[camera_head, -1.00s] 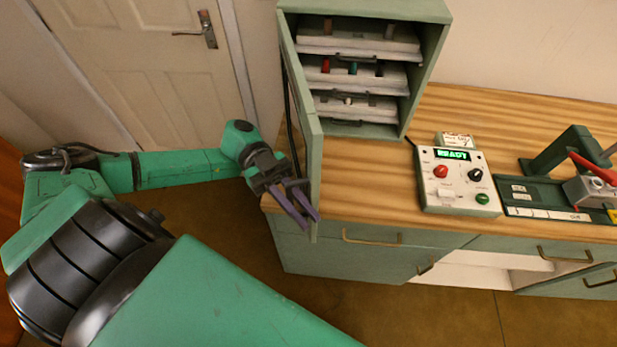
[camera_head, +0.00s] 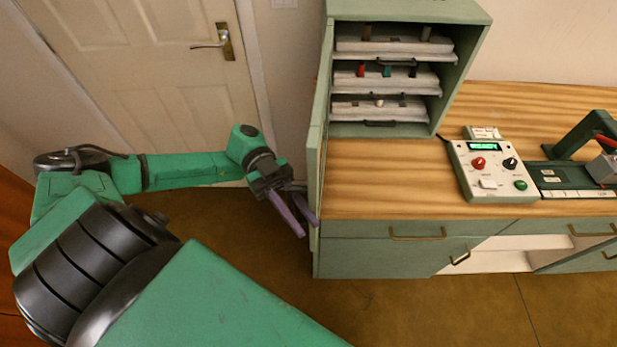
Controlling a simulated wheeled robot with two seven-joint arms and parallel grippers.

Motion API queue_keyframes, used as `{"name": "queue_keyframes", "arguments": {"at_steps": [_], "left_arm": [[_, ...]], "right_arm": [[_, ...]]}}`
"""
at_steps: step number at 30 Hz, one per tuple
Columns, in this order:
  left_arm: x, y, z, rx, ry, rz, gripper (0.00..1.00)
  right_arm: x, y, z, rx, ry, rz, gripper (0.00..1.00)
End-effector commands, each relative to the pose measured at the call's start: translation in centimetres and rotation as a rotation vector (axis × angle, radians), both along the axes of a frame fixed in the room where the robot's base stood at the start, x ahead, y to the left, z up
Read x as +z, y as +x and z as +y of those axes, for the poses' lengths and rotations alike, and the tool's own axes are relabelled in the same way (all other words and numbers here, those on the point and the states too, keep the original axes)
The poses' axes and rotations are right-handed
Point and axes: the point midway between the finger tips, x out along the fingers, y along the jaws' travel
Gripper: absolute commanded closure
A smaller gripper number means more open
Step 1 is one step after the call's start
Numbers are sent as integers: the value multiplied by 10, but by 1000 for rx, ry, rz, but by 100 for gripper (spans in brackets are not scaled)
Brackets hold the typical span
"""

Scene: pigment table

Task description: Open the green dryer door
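The green dryer cabinet (camera_head: 478,50) stands on the wooden worktop at the upper middle. Its green door (camera_head: 318,140) stands open on the left side, seen nearly edge-on, swung out toward me. Three shelves with pale trays (camera_head: 385,80) show inside. My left gripper (camera_head: 309,228) is at the outer side of the door, near its lower front end. Its two purple fingers are parted with a gap, and nothing shows between them. I cannot tell whether a finger touches the door. The door's outer face and any handle on it are hidden. My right gripper is out of view.
A white control box (camera_head: 487,172) with a lit READY display stands on the worktop (camera_head: 380,190), right of the cabinet. A green press-like device (camera_head: 575,165) is further right. Drawers (camera_head: 390,245) are below. A room door (camera_head: 150,75) is behind my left arm.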

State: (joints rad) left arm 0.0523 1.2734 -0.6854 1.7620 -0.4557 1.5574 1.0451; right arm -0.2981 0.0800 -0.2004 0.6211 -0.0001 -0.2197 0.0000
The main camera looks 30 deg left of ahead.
Motion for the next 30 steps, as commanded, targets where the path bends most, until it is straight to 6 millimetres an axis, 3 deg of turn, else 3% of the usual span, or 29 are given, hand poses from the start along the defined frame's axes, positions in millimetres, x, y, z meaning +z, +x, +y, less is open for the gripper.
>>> {"name": "queue_keyframes", "arguments": {"at_steps": [6,7,8,30], "left_arm": [[-4,6,4,33,23,26,100],[-4,6,4,33,22,25,76],[-4,6,4,33,23,25,73],[0,9,4,35,24,10,73]], "right_arm": [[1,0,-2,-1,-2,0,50],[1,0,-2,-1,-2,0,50],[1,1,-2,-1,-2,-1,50],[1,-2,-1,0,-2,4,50]]}}
